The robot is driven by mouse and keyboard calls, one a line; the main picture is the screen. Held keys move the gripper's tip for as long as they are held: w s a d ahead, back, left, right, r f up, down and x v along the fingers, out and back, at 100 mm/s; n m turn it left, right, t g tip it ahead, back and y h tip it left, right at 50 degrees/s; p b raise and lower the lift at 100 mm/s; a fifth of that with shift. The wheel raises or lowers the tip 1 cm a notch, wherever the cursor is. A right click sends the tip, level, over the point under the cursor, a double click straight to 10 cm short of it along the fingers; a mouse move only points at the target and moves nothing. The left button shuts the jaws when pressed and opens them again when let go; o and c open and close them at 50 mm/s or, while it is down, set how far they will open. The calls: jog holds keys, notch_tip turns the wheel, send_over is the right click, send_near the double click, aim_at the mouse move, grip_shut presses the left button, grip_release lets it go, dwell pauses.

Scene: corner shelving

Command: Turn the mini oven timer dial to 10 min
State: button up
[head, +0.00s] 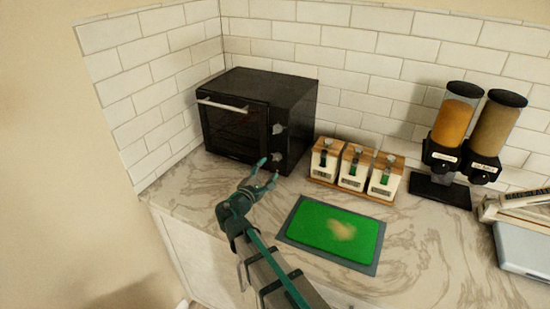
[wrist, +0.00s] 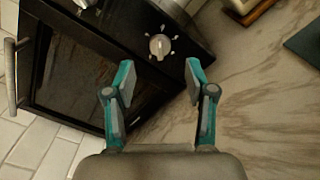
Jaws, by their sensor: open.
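The black mini oven (head: 265,103) stands in the counter corner, with its door and silver handle (head: 222,104) facing front left. Two knobs sit on its right front panel: an upper knob (head: 278,128) and a lower knob (head: 277,157). In the wrist view a silver dial (wrist: 160,45) with marks around it lies just beyond my fingertips; its marks are too small to read. Part of another knob (wrist: 85,3) shows at the top edge. My gripper (head: 267,170) is open and empty in front of the lower knob; in the wrist view its fingers (wrist: 158,78) are spread, apart from the dial.
A rack of three white canisters (head: 351,185) stands right of the oven. A green cutting board (head: 320,225) on a grey mat lies in front of it. Two dispensers (head: 440,190) stand farther right. Bare marble counter (head: 190,185) lies in front of the oven.

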aim_at(276, 160)
jog(key=p+x, duration=0.1)
jog(key=x, duration=0.5)
jog(key=shift+w+p, duration=0.2)
jog(key=shift+p, duration=0.15)
grip_shut()
jog(key=shift+f+b, duration=0.1)
jog(key=shift+b, duration=0.2)
jog(key=shift+f+b, duration=0.1)
jog(key=shift+b, duration=0.25)
